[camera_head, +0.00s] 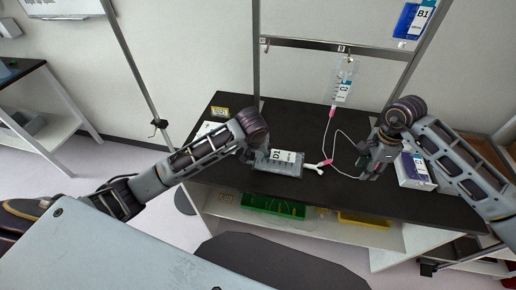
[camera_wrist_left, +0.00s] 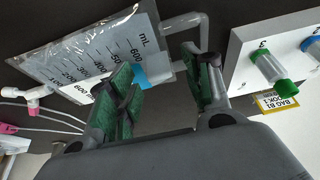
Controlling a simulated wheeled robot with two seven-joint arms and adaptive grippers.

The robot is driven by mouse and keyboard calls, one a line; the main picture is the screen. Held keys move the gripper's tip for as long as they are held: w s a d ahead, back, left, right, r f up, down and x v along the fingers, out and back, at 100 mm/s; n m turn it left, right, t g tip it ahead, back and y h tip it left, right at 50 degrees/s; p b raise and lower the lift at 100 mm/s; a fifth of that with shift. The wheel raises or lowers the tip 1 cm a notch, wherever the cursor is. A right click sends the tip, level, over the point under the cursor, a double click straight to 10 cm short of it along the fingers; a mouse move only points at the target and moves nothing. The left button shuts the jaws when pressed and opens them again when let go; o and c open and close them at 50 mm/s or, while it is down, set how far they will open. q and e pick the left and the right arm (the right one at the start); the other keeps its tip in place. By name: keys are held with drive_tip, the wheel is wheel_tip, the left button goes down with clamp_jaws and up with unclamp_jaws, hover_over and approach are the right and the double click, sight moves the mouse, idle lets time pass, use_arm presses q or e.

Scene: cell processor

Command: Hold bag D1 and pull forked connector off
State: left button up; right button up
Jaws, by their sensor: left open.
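Bag D1 (camera_head: 283,156), a clear bag with a white label, lies on the dark bench. In the left wrist view the bag (camera_wrist_left: 85,50) shows its mL scale, with a tube loop at its right end. My left gripper (camera_head: 250,155) is at the bag's left end; in the wrist view its green-padded jaws (camera_wrist_left: 160,85) are open near that end. The white forked connector (camera_head: 318,167) is at the bag's right end, with pink parts and thin tubing; it also shows in the wrist view (camera_wrist_left: 35,95). My right gripper (camera_head: 368,165) is low over the bench, right of the connector; its fingertips are unclear.
Bag C2 (camera_head: 343,85) hangs from the rail, its pink-fitted line running down to the connector. A white box (camera_head: 415,172) stands by my right gripper. A white block with capped ports (camera_wrist_left: 275,55) is beside my left jaws. Green (camera_head: 273,206) and yellow bins are below.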

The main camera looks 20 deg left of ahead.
use_arm(q)
drive_tip(key=shift+c, duration=0.4)
clamp_jaws()
idle(0.4)
idle(1.0)
